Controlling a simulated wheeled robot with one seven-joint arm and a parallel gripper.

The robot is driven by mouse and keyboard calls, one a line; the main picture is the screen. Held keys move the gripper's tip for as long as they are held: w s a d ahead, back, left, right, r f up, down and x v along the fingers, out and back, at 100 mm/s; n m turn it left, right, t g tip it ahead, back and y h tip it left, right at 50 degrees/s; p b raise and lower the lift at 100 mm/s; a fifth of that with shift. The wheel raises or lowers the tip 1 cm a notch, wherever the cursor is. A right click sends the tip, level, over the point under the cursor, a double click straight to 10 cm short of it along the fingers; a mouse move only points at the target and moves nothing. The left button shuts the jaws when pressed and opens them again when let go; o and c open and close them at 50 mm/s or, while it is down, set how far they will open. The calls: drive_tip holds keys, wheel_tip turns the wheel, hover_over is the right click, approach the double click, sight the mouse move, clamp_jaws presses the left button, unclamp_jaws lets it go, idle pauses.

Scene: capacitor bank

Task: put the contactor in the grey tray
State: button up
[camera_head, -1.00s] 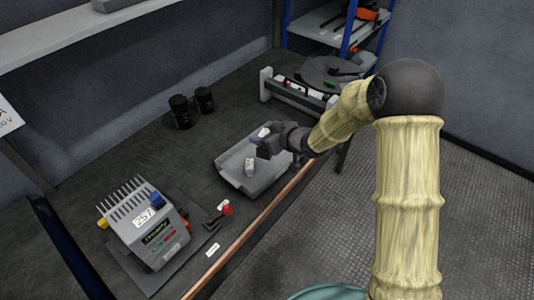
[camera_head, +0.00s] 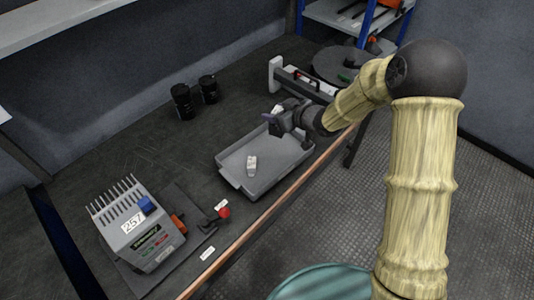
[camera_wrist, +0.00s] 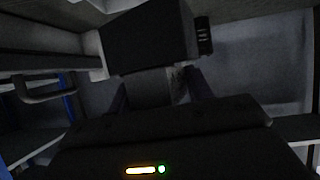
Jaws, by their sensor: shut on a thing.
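My gripper (camera_head: 275,119) is at the far side of the grey tray (camera_head: 232,178), seemingly above it. It is shut on a dark block that looks like the contactor (camera_wrist: 147,40). In the wrist view the block is tilted between the two fingers, with a ridged part on its right side and a lighter grey part below. In the head view the gripper mostly hides the block, and a small pale patch shows at its top. A small white part (camera_head: 251,164) lies inside the tray.
A grey finned unit marked 257 (camera_head: 138,228) stands on a mat at the near left, beside a red-knobbed piece (camera_head: 223,212). Two black cylinders (camera_head: 183,101) stand behind the tray. A grey frame (camera_head: 300,84) and a round disc (camera_head: 342,65) are at the far end.

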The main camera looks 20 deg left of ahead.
wheel_tip(320, 180, down, 6)
drive_tip(key=shift+w+a+f+b, duration=0.1)
drive_tip(key=shift+b, duration=0.2)
drive_tip(key=shift+f, duration=1.9)
drive_tip(key=o, duration=1.2)
drive_tip(key=shift+o, duration=0.2)
